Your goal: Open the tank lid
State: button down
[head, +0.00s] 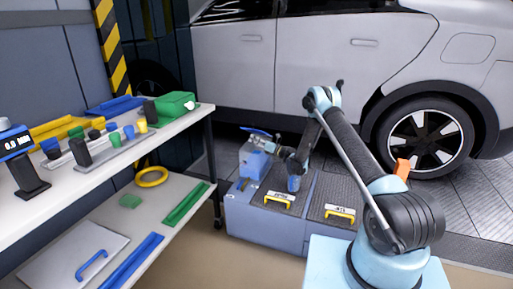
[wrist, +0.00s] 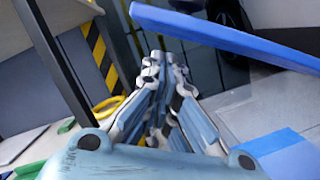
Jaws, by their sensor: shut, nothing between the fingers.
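The small blue-grey tank (head: 251,161) stands at the back left of a low grey cabinet. A flat blue plate, which looks like the tank lid (head: 256,132), shows raised and slightly tilted above it. My gripper (head: 268,146) points left beside the top of the tank, just under the plate. In the wrist view my gripper (wrist: 165,58) has its fingers together with nothing between them. A long blue edge (wrist: 225,38), probably the lid, crosses above and right of the fingertips. I cannot tell whether they touch. My wrist partly hides the tank.
The grey cabinet (head: 265,222) has two dark top panels with yellow handles (head: 279,198). A white car (head: 330,60) stands close behind. A shelf bench (head: 105,150) with tools and a green case (head: 176,105) is at left. Floor shows between bench and cabinet.

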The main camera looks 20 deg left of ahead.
jog(key=shift+w+r, duration=0.3)
jog(key=shift+r, duration=0.3)
